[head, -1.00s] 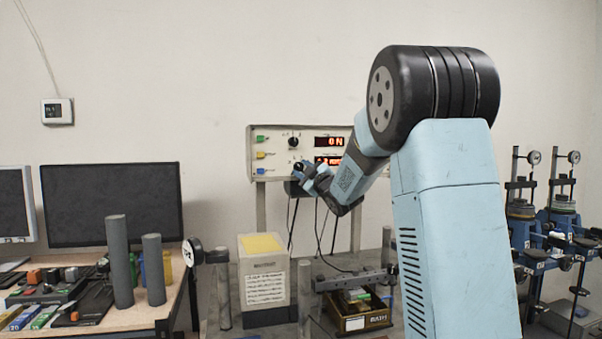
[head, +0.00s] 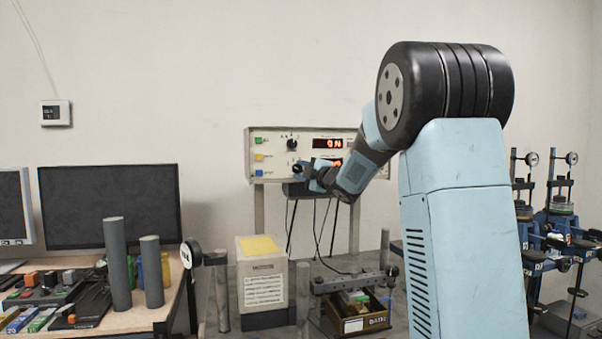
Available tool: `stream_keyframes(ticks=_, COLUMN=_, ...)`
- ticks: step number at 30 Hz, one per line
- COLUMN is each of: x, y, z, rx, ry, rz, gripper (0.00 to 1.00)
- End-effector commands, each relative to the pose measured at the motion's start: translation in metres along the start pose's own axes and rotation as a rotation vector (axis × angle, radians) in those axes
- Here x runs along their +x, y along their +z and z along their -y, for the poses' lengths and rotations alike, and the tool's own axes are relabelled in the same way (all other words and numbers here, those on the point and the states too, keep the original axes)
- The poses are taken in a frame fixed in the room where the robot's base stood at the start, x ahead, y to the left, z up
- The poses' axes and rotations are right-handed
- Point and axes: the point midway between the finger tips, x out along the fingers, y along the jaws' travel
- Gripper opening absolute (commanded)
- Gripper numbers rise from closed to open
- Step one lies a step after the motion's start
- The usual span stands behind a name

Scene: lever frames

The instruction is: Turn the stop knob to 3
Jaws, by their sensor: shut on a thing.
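A pale control panel (head: 268,139) stands against the wall on posts. It has a black upper knob (head: 292,144) and a red-lit upper display (head: 327,143) that seems to read "ON". A lower display (head: 322,162) is mostly hidden by my arm. My gripper (head: 300,172) is at the lower part of the panel, below the upper knob, and is shut on the stop knob. The knob itself and its pointer are hidden behind the fingers, so its setting cannot be read.
Green, yellow and blue buttons (head: 258,156) line the panel's left edge. Below stand a box with a yellow top (head: 262,280) and an open bin (head: 357,318). Grey cylinders (head: 117,265) and a monitor (head: 110,205) are at left. Blue-based equipment (head: 560,230) stands at right.

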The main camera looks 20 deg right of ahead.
Motion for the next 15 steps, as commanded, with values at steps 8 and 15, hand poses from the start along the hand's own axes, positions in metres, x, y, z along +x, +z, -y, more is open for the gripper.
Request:
stream_keyframes(ticks=8, x=0.0012, y=-0.0028, z=0.0059, rx=0.001, ry=-0.010, rz=-0.005, gripper=0.04)
stream_keyframes(ticks=15, x=0.0009, y=-0.0021, z=0.0040, rx=0.001, ry=-0.006, rz=-0.004, gripper=0.56)
